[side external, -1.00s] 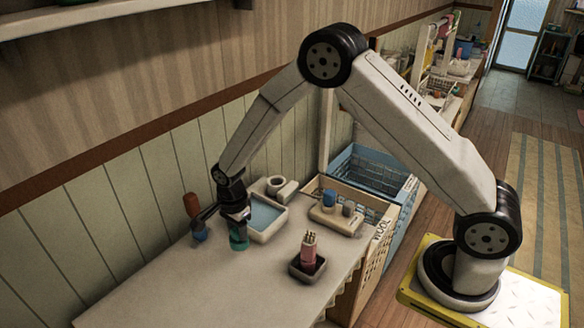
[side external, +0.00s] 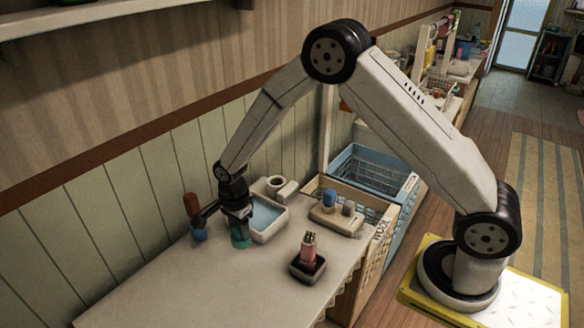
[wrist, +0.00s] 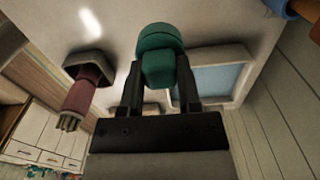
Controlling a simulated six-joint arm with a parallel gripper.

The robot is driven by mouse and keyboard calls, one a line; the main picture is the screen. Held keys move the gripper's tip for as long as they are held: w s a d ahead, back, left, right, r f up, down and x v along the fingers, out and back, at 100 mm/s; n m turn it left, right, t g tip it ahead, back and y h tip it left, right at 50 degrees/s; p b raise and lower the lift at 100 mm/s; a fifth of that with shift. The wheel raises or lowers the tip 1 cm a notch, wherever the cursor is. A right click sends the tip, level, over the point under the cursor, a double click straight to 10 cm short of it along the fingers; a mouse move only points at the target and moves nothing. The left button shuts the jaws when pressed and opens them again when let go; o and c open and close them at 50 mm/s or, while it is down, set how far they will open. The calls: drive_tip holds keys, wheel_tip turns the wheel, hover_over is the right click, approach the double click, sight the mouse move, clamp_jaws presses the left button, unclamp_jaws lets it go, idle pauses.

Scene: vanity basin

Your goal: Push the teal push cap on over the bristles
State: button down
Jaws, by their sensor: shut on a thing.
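The teal push cap (side external: 239,240) is between the fingers of my gripper (side external: 238,222), low over the counter or touching it; I cannot tell which. In the wrist view my gripper (wrist: 160,88) is shut on the teal cap (wrist: 158,45), a finger on each side. The pink brush (side external: 309,248) stands upright with its bristles up in a dark square holder (side external: 307,270), to the right of the gripper. In the wrist view the brush (wrist: 82,93) and its holder (wrist: 84,60) are at the left, apart from the cap. Its bristles are bare.
A basin with blue water (side external: 266,217) is just right of the gripper. A red and blue upright item (side external: 192,213) stands close on its left. A cream tray with a blue piece (side external: 330,213) and baskets (side external: 375,165) lie to the right. The front counter (side external: 170,285) is clear.

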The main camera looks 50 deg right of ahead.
drive_tip(key=s+d+r+m, duration=0.1)
drive_tip(key=s+d+r, duration=0.35)
drive_tip(key=r, duration=0.35)
wheel_tip(320, 180, up, 7)
drive_tip(key=m, duration=0.2)
hover_over(309, 234)
drive_tip(key=shift+r, duration=0.1)
drive_tip(key=shift+f, duration=0.2)
drive_tip(key=shift+f, duration=2.3)
drive_tip(key=shift+f, duration=0.8)
drive_tip(key=shift+f, duration=0.7)
drive_tip(key=shift+f, duration=1.15)
idle(0.9)
